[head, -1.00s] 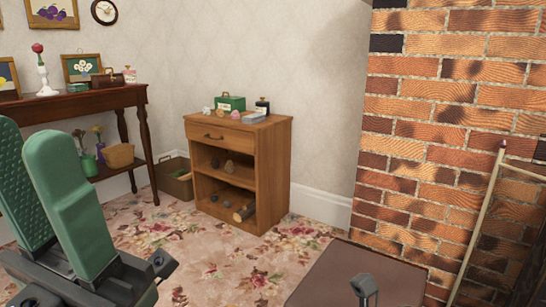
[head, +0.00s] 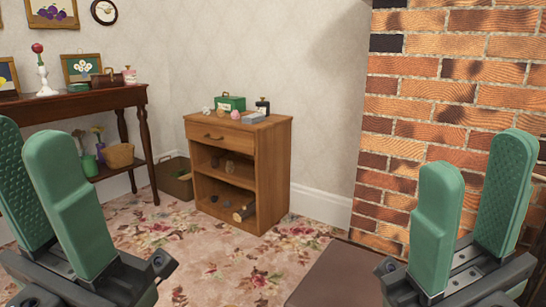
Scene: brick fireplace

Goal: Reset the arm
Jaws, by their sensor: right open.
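My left gripper (head: 50,190) is at the left edge of the head view, its two green fingers raised and close to the camera. A gap shows between the fingers, and nothing is seen between them. My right gripper (head: 468,215) is at the lower right, in front of the brick wall. Its two green fingers point up and stand apart, with nothing between them.
A wooden cabinet (head: 231,137) with small objects on its top and shelves stands by the wall. A dark side table (head: 70,105) stands left. A brick fireplace wall (head: 420,110) rises right, above a brown slab (head: 335,275). The floral carpet (head: 215,265) between is clear.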

